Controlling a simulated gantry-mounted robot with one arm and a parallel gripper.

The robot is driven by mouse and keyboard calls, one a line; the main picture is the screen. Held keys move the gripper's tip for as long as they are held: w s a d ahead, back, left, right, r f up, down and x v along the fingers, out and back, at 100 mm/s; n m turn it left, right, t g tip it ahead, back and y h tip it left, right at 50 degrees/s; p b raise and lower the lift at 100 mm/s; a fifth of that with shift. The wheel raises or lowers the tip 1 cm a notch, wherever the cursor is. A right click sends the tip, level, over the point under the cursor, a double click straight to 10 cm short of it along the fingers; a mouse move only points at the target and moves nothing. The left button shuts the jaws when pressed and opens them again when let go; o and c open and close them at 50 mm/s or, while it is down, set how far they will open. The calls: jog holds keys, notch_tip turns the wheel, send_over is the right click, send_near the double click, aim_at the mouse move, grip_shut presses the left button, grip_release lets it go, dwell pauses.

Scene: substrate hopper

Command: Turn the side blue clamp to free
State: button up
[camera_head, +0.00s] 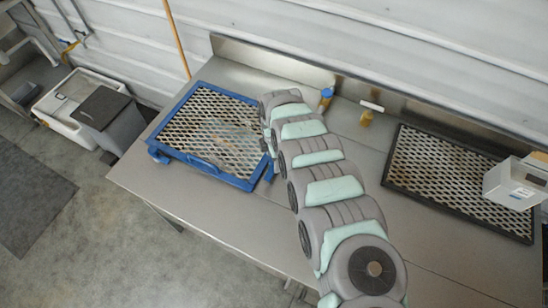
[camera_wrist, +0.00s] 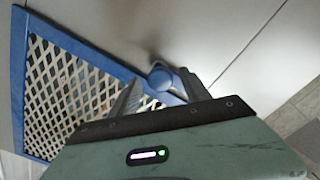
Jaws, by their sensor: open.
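A blue frame (camera_head: 186,97) holding a metal mesh lies on the left part of the steel table; it also shows in the wrist view (camera_wrist: 18,75). The side blue clamp (camera_wrist: 164,79) sits at the frame's edge, with a rounded blue head. In the head view my arm partly covers this clamp (camera_head: 269,171) at the frame's right side. My gripper (camera_wrist: 160,92) is open, with one finger on each side of the clamp. I cannot tell whether the fingers touch it. Another blue clamp (camera_head: 157,155) is at the frame's left front corner.
A black-framed mesh (camera_head: 387,170) lies at the table's right, with a white and grey box (camera_head: 513,184) on it. A blue-capped bottle (camera_head: 326,98) and a brush (camera_head: 367,117) stand at the back. The steel table (camera_head: 215,225) is clear in front of the blue frame.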

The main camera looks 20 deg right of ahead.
notch_tip(320, 180, up, 11)
jog(key=shift+f, duration=0.15)
dwell(0.5)
dwell(0.4)
